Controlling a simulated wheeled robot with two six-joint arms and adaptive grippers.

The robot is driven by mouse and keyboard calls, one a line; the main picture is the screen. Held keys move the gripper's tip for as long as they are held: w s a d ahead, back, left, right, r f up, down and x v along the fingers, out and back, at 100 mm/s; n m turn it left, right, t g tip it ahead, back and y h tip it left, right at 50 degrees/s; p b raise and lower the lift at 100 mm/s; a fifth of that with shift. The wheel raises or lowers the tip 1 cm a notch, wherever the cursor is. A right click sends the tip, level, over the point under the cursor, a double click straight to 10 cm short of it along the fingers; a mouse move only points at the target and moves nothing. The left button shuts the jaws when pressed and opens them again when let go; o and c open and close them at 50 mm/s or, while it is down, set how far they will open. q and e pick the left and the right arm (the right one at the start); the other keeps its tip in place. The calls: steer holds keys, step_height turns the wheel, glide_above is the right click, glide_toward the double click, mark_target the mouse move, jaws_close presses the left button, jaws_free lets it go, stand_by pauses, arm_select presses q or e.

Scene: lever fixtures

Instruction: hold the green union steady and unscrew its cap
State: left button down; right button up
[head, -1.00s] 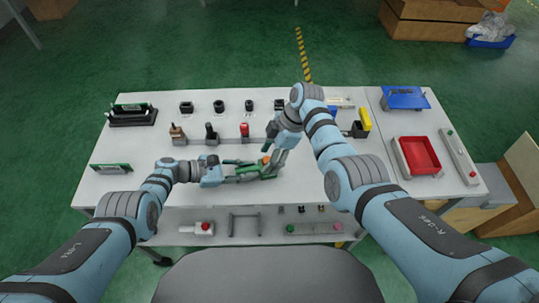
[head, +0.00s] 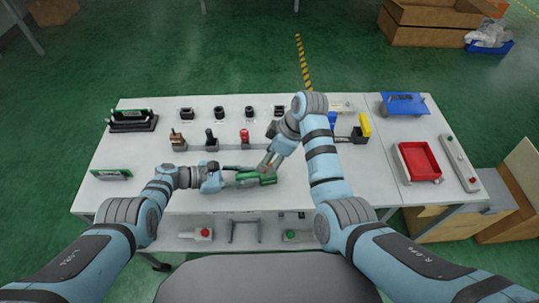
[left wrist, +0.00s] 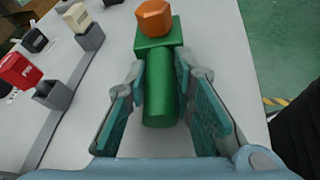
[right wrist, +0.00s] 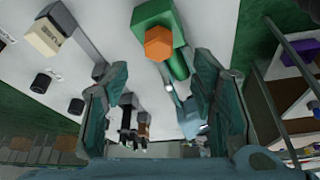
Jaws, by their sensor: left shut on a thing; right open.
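The green union (left wrist: 160,85) lies along my left gripper (left wrist: 160,78), which is shut on its body. Its orange hexagonal cap (left wrist: 154,17) sits at the far end, past the fingertips. In the head view the union (head: 264,180) is level above the table, and the cap is mostly hidden by my right gripper (head: 268,164). In the right wrist view my right gripper (right wrist: 160,72) is open, with the orange cap (right wrist: 158,43) ahead between its fingers and apart from both. The green body (right wrist: 172,25) shows behind the cap.
A row of levers on a grey rail (head: 228,146) stands behind the union, including a red-topped one (head: 244,136). Black sockets (head: 219,110) line the back. A red tray (head: 419,160) is at the right.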

steer(key=shift+f, duration=1.5)
steer(key=shift+c, duration=0.6)
jaws_close()
steer(key=n, duration=0.2)
steer(key=n+g, duration=0.1)
steer(key=shift+w+r+n+g, duration=0.15)
steer(key=shift+n+g, duration=0.15)
steer(key=shift+n, duration=0.1)
steer(key=shift+w+n, duration=0.1)
steer(key=shift+n, duration=0.5)
steer(key=shift+o, duration=0.9)
jaws_free()
